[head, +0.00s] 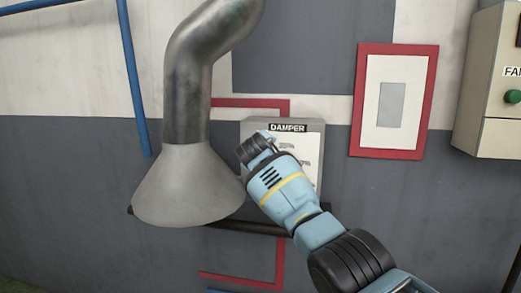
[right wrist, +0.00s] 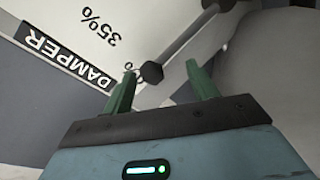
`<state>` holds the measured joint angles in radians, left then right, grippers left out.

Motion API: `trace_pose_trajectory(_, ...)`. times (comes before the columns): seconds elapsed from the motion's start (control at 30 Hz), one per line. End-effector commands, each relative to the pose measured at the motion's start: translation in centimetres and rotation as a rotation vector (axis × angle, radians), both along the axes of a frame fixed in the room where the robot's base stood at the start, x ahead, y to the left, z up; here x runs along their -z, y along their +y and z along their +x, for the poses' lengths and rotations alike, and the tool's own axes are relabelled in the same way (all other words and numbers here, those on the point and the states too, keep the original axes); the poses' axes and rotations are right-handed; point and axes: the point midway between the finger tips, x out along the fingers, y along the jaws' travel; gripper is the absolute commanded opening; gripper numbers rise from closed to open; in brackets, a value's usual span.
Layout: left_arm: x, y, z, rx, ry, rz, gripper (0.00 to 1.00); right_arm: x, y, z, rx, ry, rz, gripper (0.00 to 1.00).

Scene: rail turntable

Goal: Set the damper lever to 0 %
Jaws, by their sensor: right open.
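The damper box (head: 312,132) is a pale panel with a black DAMPER label on the wall; my right arm covers much of its face. In the right wrist view its white plate (right wrist: 70,20) shows a "35%" mark and the DAMPER label (right wrist: 62,55). The damper lever (right wrist: 185,40) is a grey rod with a dark knob at its near end. My right gripper (right wrist: 160,69) is open, with its two green fingers on either side of the knob in that view. I cannot tell whether they touch it. In the head view the fingertips are hidden. My left gripper is out of view.
A grey hood (head: 190,185) with a bent metal duct hangs just left of the damper box. A dark horizontal bar (head: 240,227) and red pipes run nearby. A red-framed panel (head: 357,100) and a beige control box (head: 490,90) are on the right.

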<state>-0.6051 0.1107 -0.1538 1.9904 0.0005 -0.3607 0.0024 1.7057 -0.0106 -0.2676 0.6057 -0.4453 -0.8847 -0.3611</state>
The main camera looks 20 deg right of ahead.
Motion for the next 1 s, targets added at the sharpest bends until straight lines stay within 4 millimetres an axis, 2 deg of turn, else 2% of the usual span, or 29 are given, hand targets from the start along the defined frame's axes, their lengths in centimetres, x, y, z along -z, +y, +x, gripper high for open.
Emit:
trace_pose_trajectory(0.03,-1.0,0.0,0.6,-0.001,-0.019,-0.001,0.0,-1.1,0.2,-0.6,-0.001,-0.01,0.001,0.58)
trace_pose_trajectory(0.07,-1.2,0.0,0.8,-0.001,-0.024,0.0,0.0,-1.3,0.3,-0.9,-0.001,-0.012,0.001,0.58)
trace_pose_trajectory(0.5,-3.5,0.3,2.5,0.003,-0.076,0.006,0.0,-1.8,1.9,-4.7,0.0,-0.002,0.001,0.58)
trace_pose_trajectory(0.7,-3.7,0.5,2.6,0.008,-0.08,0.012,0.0,-1.8,2.2,-5.5,0.0,0.001,0.0,0.58)
trace_pose_trajectory(1.0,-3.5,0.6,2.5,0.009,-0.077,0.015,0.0,-1.6,2.2,-5.5,0.0,0.003,0.001,0.58)
